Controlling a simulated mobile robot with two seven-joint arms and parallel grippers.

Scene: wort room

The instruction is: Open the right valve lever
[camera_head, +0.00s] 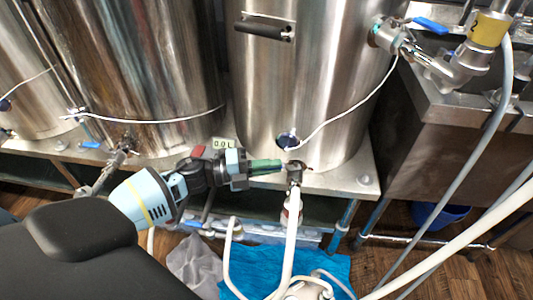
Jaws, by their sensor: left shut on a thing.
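The green valve lever (265,166) reaches left from the metal valve (295,172) at the foot of the right-hand steel tank. My left gripper (240,168) comes in from the lower left and is shut on the left end of this lever. Its jaws hide that end. The lever lies roughly level and points sideways from the valve. A white hose (291,245) hangs down from the valve. My right gripper is not in view.
Steel tanks (310,90) stand on a metal shelf (345,180). Another valve (122,150) with a blue lever (90,145) is at the left. A fitting with a blue lever (430,25) is at upper right. Hoses and a blue cloth (262,268) lie below.

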